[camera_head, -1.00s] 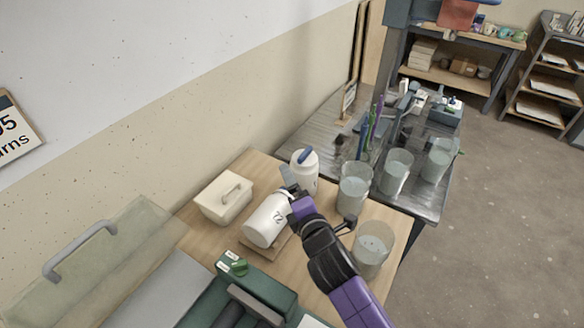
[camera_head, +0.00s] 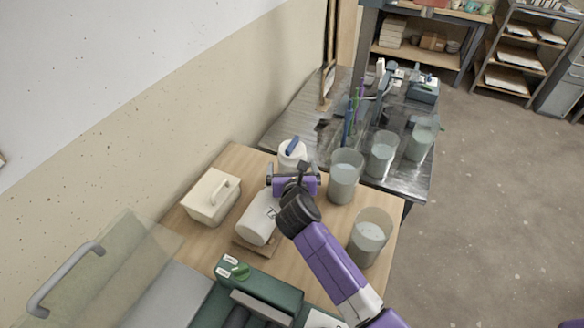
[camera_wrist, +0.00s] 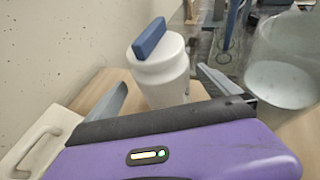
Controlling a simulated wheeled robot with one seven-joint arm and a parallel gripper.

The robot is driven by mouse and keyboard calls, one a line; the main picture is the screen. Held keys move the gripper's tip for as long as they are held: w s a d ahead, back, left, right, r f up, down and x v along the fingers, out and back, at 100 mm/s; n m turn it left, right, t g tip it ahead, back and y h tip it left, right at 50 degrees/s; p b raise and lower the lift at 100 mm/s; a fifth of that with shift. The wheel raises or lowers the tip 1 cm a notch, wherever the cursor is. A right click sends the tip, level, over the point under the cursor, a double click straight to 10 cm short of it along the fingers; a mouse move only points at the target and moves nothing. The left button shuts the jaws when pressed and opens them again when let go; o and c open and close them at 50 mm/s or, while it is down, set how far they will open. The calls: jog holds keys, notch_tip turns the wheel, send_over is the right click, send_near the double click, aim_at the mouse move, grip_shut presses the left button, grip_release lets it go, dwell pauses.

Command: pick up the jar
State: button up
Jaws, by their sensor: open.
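An upright white jar (camera_head: 291,158) with a blue handle on its lid stands near the back of the wooden table. It also shows in the wrist view (camera_wrist: 162,75), ahead of my gripper. My gripper (camera_wrist: 167,90) is open, with one finger on each side of the jar in that picture. I cannot tell whether the fingers touch it. In the head view my gripper (camera_head: 291,176) is just in front of this jar and hides its lower part. A second white container (camera_head: 257,217), marked with a number, lies tilted on a small wooden stand, partly behind my arm.
A cream lidded box (camera_head: 207,197) stands on the left by the wall; it also shows in the wrist view (camera_wrist: 40,140). Clear buckets (camera_head: 344,180) (camera_head: 368,245) stand on the right. A green device (camera_head: 262,290) sits in front.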

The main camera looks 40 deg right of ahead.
jog(key=shift+x, duration=2.3)
jog(key=shift+s, duration=0.15)
jog(key=c, duration=1.7)
jog(key=shift+r, duration=0.2)
jog(key=shift+c, duration=0.6)
jog(key=shift+d+r, duration=0.1)
notch_tip(320, 180, up, 26)
jog(key=p, duration=0.8)
